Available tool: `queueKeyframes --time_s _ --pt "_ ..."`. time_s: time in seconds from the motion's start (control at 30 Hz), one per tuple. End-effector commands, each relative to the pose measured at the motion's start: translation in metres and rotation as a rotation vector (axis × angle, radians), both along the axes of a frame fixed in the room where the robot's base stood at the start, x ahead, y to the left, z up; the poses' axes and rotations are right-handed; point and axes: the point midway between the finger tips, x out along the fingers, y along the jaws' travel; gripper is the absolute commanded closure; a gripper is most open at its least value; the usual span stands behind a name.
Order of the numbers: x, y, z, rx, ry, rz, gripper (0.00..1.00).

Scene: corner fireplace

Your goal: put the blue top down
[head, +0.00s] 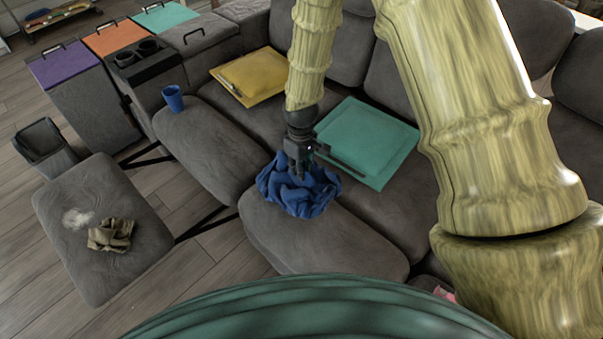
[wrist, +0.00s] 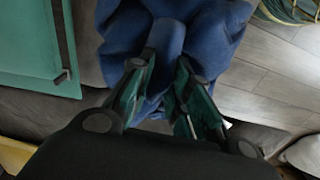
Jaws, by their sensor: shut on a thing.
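The blue top (head: 305,196) is a crumpled blue cloth at the front edge of the grey sofa seat in the head view. My gripper (head: 297,172) points down into it from above. In the wrist view the blue top (wrist: 205,35) fills the top middle, and a fold of it lies between the fingers of my gripper (wrist: 168,75). The gripper is shut on this fold. The cloth looks low at the seat; whether the seat bears its weight I cannot tell.
A teal square board (head: 368,140) lies on the sofa just right of the cloth, a yellow one (head: 249,76) further back left. A blue cup (head: 173,97) stands on the left seat section. A tan cloth (head: 111,235) lies on the grey footrest (head: 75,268).

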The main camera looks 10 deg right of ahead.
Motion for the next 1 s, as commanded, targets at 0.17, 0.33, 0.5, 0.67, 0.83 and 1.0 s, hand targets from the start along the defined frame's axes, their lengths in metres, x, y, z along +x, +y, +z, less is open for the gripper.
queueKeyframes --time_s 0.17,0.33,0.5,0.67,0.83,1.0 --pt "0.001 -0.002 -0.006 0.0 0.002 0.0 1.0" --pt "0.002 -0.002 -0.025 0.0 0.001 0.0 1.0" --pt "0.002 -0.002 -0.036 0.0 0.0 0.0 1.0" --pt "0.002 -0.002 -0.035 0.0 0.0 0.0 1.0" --pt "0.002 -0.002 -0.039 0.0 0.0 0.0 1.0" --pt "0.002 -0.002 -0.038 0.0 0.0 0.0 0.59"
